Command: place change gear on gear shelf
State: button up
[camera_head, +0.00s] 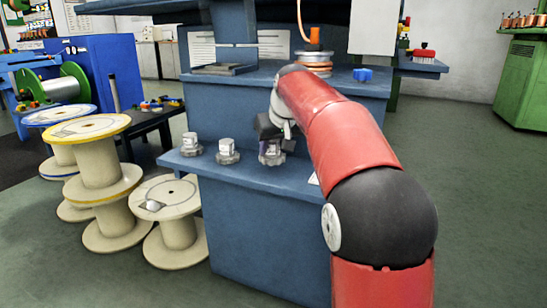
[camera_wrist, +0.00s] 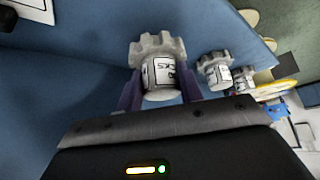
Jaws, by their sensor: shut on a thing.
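My gripper (camera_wrist: 160,92) is shut on a grey toothed change gear (camera_wrist: 146,50) with a white labelled hub, one finger on each side of the hub. In the head view this gear (camera_head: 271,158) is low over the blue gear shelf (camera_head: 258,181), at the right end of a row; my gripper (camera_head: 272,145) partly hides it. It looks upright and at shelf level, but I cannot tell if it touches. Two similar gears stand on the shelf to its left, the middle one (camera_head: 227,152) and the left one (camera_head: 191,146). Both also show in the wrist view.
A higher blue shelf (camera_head: 225,76) behind carries a stack of copper-coloured rings (camera_head: 314,64) and a blue part (camera_head: 362,74). Large cream spools (camera_head: 100,180) stand on the floor at left. A small white card lies on the shelf right of the held gear.

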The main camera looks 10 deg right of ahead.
jog(key=shift+f, duration=1.1)
jog(key=shift+f+b, duration=0.2)
jog(key=shift+b, duration=0.1)
jog(key=o, duration=1.1)
jog(key=shift+r, duration=0.1)
